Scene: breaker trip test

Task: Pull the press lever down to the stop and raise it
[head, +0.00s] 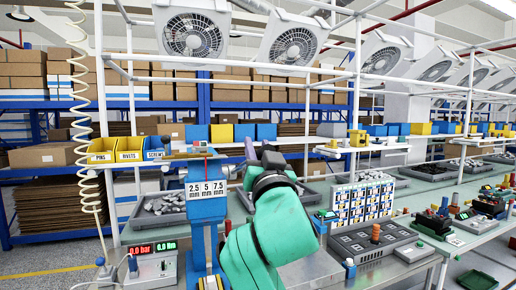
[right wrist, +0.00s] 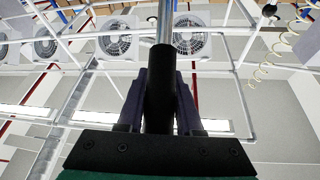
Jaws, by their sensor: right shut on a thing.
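The blue press (head: 203,240) stands in the middle front of the head view. A white scale plate (head: 206,188) marked 2.5, 5 and 7.5 is on it. My right gripper (head: 250,150) is raised beside the top of the press, on its right. In the right wrist view, my right gripper (right wrist: 161,85) is shut on the black grip of the press lever (right wrist: 160,100), with a finger on each side. A bright metal rod (right wrist: 165,22) runs on beyond the grip. In the head view my gripper and wrist hide most of the lever. My left gripper does not show.
A pressure readout (head: 153,250) with red and green digits stands left of the press. Yellow and blue bins (head: 128,149) are behind it. A grey tray (head: 368,243) and a component rack (head: 362,203) stand to the right. A coiled cable (head: 84,110) hangs at the left.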

